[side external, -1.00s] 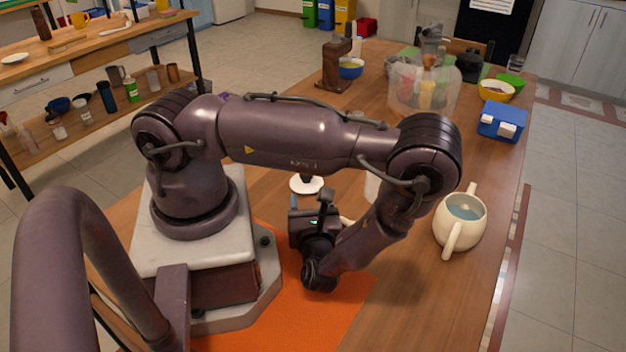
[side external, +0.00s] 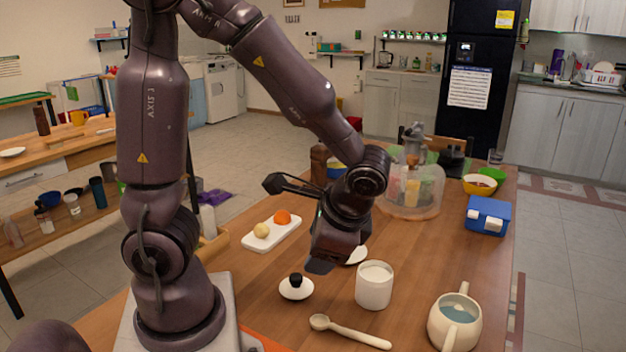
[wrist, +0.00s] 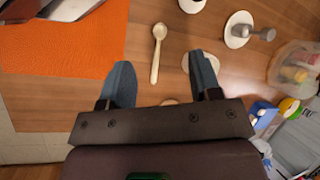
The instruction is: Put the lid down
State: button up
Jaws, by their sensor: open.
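A white lid with a black knob (side external: 296,290) lies on the wooden table in the side view, knob up. A white jar (side external: 374,287) stands to its right. My gripper (side external: 320,264) is above the table, up and to the right of the lid in the picture. In the wrist view my gripper (wrist: 163,75) has its two fingers spread wide, with nothing held between them. A white disc (side external: 357,255) is partly hidden behind my gripper. A white disc with a grey knob-like part (wrist: 236,38) shows in the wrist view; I cannot tell whether it is the same lid.
A pale spoon (side external: 350,331) lies in front of the jar; it also shows in the wrist view (wrist: 157,52). A teal-filled mug (side external: 454,322) stands at right, a blue box (side external: 488,215) behind it. A white board (side external: 271,236) holds two foods. An orange mat (wrist: 65,38) lies nearby.

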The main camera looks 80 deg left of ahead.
jog(key=s+d+r+n+t+h, duration=0.2)
jog(key=r+t+h, duration=0.3)
jog(key=r+t, duration=0.3)
notch_tip(320, 180, up, 4)
jog(key=shift+d+r+n, duration=0.2)
jog(key=shift+d+n, duration=0.3)
jog(key=shift+n, duration=0.3)
